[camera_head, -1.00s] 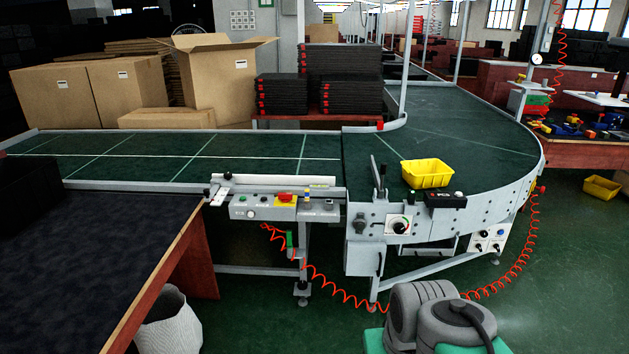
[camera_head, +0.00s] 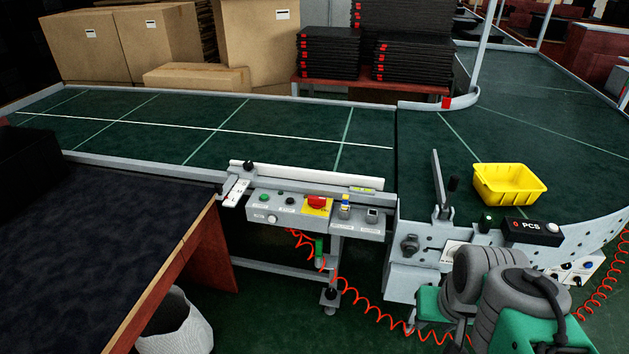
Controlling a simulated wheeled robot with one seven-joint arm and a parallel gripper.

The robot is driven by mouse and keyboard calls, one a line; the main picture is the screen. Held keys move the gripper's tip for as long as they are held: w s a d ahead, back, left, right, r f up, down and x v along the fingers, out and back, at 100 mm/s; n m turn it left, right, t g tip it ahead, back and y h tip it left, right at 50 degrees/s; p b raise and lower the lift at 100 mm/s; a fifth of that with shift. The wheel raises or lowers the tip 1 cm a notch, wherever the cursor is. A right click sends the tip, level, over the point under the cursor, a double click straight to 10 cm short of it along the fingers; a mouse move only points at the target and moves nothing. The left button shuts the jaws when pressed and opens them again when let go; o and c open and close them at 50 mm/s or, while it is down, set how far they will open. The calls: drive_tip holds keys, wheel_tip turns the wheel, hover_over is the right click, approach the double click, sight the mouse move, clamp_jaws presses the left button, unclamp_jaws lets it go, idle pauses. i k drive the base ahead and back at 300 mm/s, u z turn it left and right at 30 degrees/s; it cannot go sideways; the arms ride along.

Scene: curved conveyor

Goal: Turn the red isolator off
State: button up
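The red isolator (camera_head: 317,203) is a small red knob on a yellow plate. It sits on the grey control panel (camera_head: 272,217) at the front edge of the conveyor, near the middle of the head view. The knob is too small for me to read its position clearly. Part of my arm shows at the lower right, grey with green parts, to the right of the panel and apart from it. My gripper's fingers cannot be made out.
A yellow bin (camera_head: 509,184) rests on the green conveyor (camera_head: 250,130). A lever (camera_head: 440,185) and a black PCS box (camera_head: 532,228) stand right of the panel. A dark table (camera_head: 90,235) fills the left foreground, with a white basket (camera_head: 175,325) beside it. A red coiled cord (camera_head: 375,312) hangs below.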

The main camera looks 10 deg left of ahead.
sight(316, 202)
drive_tip(key=u, duration=0.6)
drive_tip(key=i, duration=1.35)
drive_tip(key=u, duration=0.95)
drive_tip(key=i, duration=0.25)
drive_tip(key=u, duration=0.15)
